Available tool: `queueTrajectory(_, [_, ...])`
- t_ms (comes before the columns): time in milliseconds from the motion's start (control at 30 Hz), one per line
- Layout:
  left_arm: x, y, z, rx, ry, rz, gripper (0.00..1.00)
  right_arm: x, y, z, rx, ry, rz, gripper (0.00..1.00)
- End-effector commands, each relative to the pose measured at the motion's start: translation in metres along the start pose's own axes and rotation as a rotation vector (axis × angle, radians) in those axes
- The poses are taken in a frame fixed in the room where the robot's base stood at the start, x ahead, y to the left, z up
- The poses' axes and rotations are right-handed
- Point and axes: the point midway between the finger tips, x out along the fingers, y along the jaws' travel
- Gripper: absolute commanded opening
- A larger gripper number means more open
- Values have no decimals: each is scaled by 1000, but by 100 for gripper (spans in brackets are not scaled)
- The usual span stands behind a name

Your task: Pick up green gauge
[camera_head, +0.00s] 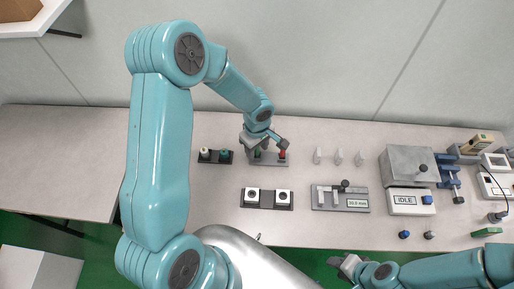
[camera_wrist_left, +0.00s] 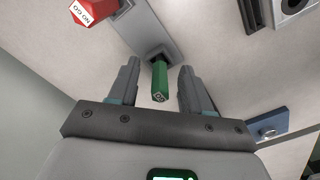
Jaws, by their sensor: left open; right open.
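The green gauge (camera_wrist_left: 160,82) stands in a slot of a grey holder (camera_wrist_left: 150,30), seen in the left wrist view. It is marked "GO" on its end. My left gripper (camera_wrist_left: 158,72) is open, with one finger on each side of the gauge and gaps showing between. In the head view the left gripper (camera_head: 265,143) is over the holder, and the green gauge (camera_head: 257,154) is partly hidden by it. A red gauge (camera_wrist_left: 92,12) marked "NO GO" stands beside it in the same holder. My right gripper (camera_head: 350,264) is open and empty at the table's front edge.
A dark rack with two knobs (camera_head: 215,156) stands left of the holder. A dark block with two white squares (camera_head: 267,198) lies in front. A grey fixture (camera_head: 340,198) and a box marked "IDLE" (camera_head: 408,202) are to the right. The table's left part is clear.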

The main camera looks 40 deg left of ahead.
Motion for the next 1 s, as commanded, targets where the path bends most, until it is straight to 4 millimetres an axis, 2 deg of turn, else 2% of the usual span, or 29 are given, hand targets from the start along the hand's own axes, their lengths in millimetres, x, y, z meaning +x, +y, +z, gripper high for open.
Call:
queueTrajectory(233, [4, 1, 0, -2, 0, 2, 49, 0, 0, 0, 0, 0, 0, 43])
queueTrajectory(267, [4, 1, 0, -2, 0, 2, 46, 0, 0, 0, 0, 0, 0, 43])
queueTrajectory(400, [3, 0, 0, -2, 0, 2, 0, 0, 0, 0, 0, 0, 0, 43])
queueTrajectory(767, [1, 1, -1, -1, 1, 2, 0, 0, 0, 0, 0, 0, 0, 43])
queueTrajectory(867, [-5, 1, -1, -1, 2, 3, 0, 0, 0, 0, 0, 0, 0, 43])
queueTrajectory(1000, [-28, 1, -1, -2, 3, 7, 0, 1, 0, 0, 0, 0, 0, 43])
